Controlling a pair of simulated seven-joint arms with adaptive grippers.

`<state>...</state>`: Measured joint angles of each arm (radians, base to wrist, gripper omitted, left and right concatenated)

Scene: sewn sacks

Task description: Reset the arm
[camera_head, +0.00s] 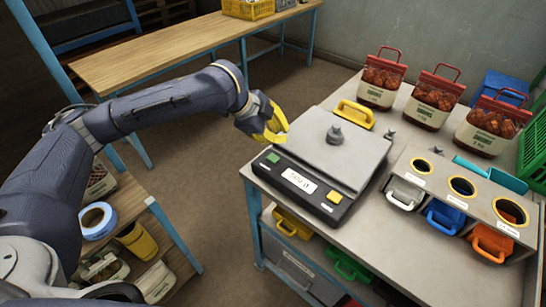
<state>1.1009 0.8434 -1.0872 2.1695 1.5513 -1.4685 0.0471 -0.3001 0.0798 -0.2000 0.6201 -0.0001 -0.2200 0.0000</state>
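My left arm (165,105) reaches in from the left, across the upper middle of the view. My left gripper (283,131), with yellow fingers, hangs beside the left edge of the scale on the table. The fingers are seen nearly end-on and overlap, so I cannot tell whether they are open or shut. I see nothing clearly held in them. My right gripper is not in view.
The scale (350,160) bears a small grey weight (335,135). Behind are a yellow scoop (355,113) and red-topped sacks (383,80). A holder (440,190) with scoops stands right. A wooden table (180,50) is at the back; a shelf with a tape roll (97,221) is lower left.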

